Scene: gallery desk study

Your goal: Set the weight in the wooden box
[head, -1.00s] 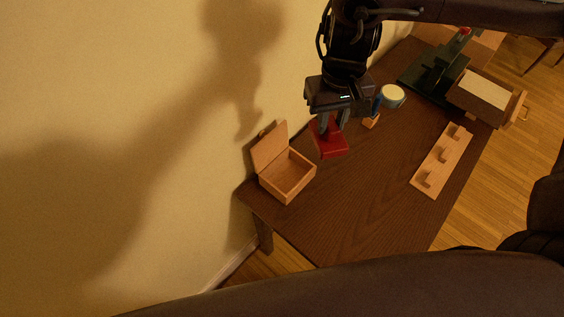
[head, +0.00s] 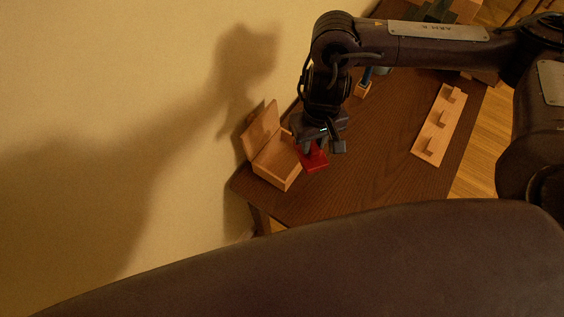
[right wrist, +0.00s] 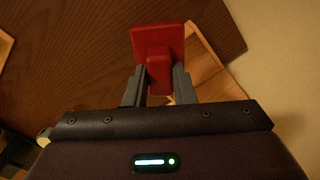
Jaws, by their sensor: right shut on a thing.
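The weight is a red block with a square plate and a narrower grip (head: 314,161). My right gripper (head: 312,149) is shut on the weight's grip. In the right wrist view the weight (right wrist: 158,42) sits between the two fingers (right wrist: 159,80). The wooden box (head: 277,170) stands open at the wall end of the desk, its lid tilted up towards the wall. The weight is at the box's right side in the head view, partly over its near-right edge; its height above the box is hard to tell. My left gripper is not in view.
The dark wooden desk (head: 380,135) has clear room right of the box. A pale wooden board with several pegs (head: 438,125) lies near its right edge. A small wooden block holding something blue (head: 363,88) stands behind my arm.

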